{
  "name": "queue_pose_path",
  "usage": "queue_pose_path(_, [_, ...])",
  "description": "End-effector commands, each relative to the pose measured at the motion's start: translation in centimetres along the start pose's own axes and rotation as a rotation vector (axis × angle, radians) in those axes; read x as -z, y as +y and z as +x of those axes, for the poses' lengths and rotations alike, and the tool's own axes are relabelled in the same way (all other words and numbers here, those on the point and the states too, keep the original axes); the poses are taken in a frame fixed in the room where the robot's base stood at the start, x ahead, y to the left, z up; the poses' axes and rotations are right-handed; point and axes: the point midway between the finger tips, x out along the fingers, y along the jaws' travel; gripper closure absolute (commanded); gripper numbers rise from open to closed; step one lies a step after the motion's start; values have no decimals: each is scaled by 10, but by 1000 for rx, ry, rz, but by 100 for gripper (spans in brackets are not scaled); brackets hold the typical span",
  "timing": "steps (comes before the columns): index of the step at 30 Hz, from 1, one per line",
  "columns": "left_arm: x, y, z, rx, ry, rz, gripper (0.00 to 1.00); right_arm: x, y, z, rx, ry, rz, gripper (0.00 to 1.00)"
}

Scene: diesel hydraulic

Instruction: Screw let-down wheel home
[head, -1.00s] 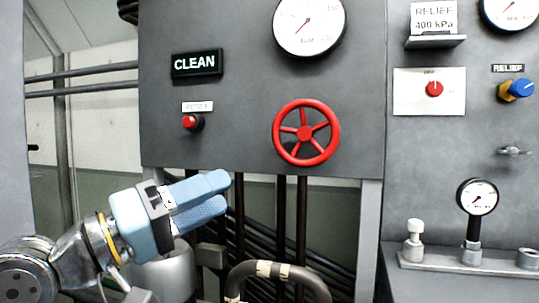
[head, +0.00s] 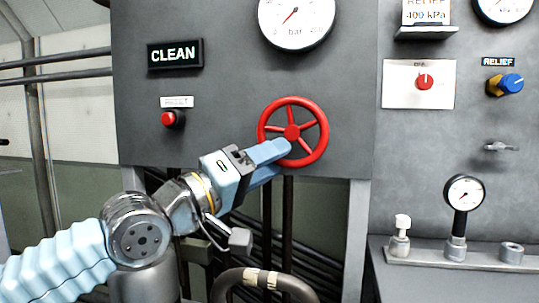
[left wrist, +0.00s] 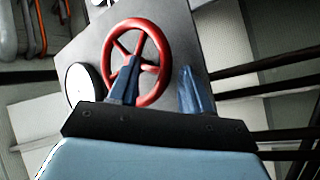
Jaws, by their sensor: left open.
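The red let-down wheel (head: 293,103) with its spokes is mounted on the dark grey panel in the head view. My left gripper (head: 282,160) is at the wheel's lower left, its blue fingers overlapping the rim in the picture. In the left wrist view the red wheel (left wrist: 158,60) lies ahead of the open gripper (left wrist: 158,88). One finger shows in front of the wheel and the other stands to the right of its rim. I cannot tell whether either finger touches the wheel. My right gripper is not in view.
On the panel are a lit CLEAN sign (head: 175,54), a red button (head: 170,119) and a large gauge (head: 296,18). To the right are a red knob (head: 425,82), a blue relief knob (head: 511,83) and a small gauge (head: 464,191). A curved pipe (head: 262,279) is below.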

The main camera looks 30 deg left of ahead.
Motion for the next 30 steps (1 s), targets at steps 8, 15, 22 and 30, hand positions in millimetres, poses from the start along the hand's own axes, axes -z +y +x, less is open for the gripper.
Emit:
queue_pose_path(8, [0,0,4,0,0,-1,52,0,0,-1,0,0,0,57])
queue_pose_path(15, [0,-1,3,1,0,-1,81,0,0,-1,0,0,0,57])
queue_pose_path(22, [0,-2,3,4,-2,0,100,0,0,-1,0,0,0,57])
queue_pose_path(30, [4,0,3,26,-42,51,100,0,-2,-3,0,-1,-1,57])
